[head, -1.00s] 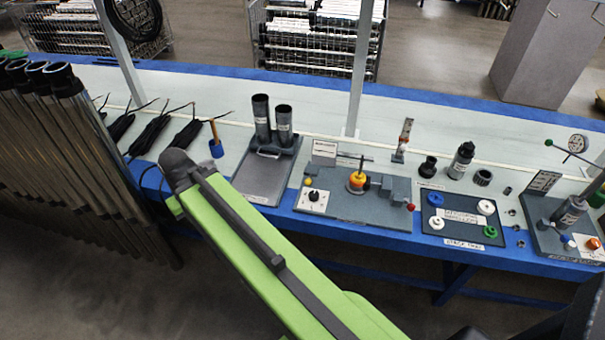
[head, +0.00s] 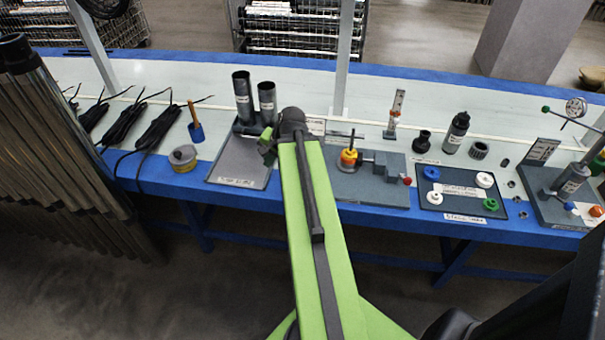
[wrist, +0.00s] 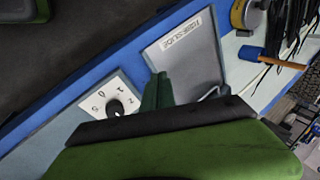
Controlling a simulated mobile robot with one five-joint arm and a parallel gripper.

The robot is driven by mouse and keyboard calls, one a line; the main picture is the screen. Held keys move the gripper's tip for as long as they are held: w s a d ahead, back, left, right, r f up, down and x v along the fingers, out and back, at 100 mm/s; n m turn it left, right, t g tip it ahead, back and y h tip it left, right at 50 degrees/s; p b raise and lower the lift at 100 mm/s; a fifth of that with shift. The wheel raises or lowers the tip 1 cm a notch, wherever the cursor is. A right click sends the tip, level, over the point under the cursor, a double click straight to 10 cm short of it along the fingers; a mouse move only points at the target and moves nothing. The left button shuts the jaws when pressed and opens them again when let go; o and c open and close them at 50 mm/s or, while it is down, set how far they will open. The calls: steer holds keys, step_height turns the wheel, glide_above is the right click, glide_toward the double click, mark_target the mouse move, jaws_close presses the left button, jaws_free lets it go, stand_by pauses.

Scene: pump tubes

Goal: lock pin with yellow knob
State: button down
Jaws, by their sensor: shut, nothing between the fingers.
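A fixture base (head: 372,193) stands on the bench and carries an orange and yellow round part (head: 349,158) with a dark upright rod. The small yellow knob seen earlier at this fixture's left end is now hidden behind my arm in the head view, and I do not see it in the wrist view. In the wrist view my gripper (wrist: 157,92) is shut and empty, between the white dial plate (wrist: 115,103) and the tray.
The grey tray (head: 238,170) with two upright dark tubes is left of my gripper. A blue-based tool with an orange handle (head: 196,128) and a round tin (head: 184,158) are farther left. A dark tray (head: 459,203) with coloured rings lies right of the fixture.

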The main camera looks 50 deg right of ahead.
steer(key=s+d+f+m+t+h+b, duration=0.1)
steer(key=s+d+m, duration=0.4)
steer(key=d, duration=0.8)
steer(key=shift+s+f+m+t+h+b, duration=0.35)
steer(key=shift+s+h+b, duration=0.2)
steer(key=shift+s, duration=0.6)
steer(key=b+x, duration=0.8)
steer(key=x, duration=0.2)
steer(key=shift+s+a+f, duration=0.1)
